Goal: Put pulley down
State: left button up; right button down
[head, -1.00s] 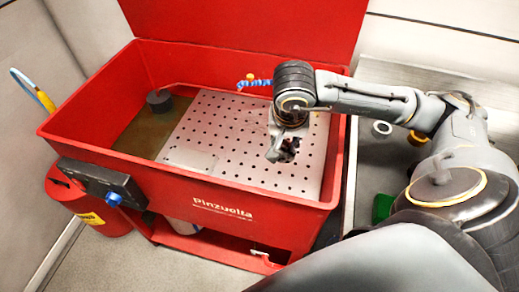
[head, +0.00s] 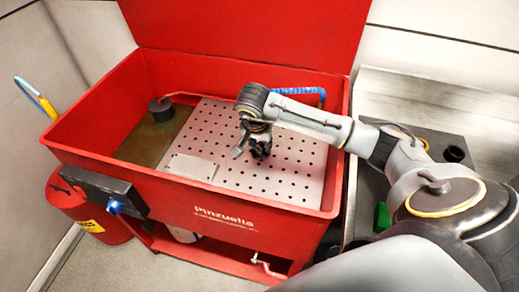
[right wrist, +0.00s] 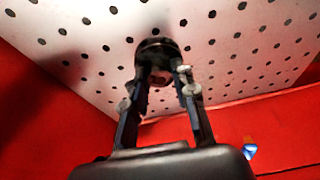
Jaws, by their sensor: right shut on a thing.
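In the head view the gripper mostly hides the pulley. My left gripper is not in view.
The red washer tub (head: 250,205) has raised walls around the plate and an upright lid behind. A dark cylinder (head: 160,104) stands in the tub's left part. A blue hose (head: 298,92) is at the back. A black cup (head: 454,154) and green item (head: 382,216) are at right.

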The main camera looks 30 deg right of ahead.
aim_at(259, 148)
jog(key=x, duration=0.1)
jog(key=p+x, duration=0.1)
jog(key=x, duration=0.1)
jog(key=shift+s+a+f, duration=0.1)
jog(key=shift+a, duration=0.3)
jog(key=shift+f, duration=0.2)
jog(key=shift+f+b, duration=0.2)
jog(key=shift+b, duration=0.1)
jog(key=c, duration=1.1)
grip_release()
jog(key=shift+o, duration=0.2)
jog(key=shift+r, duration=0.1)
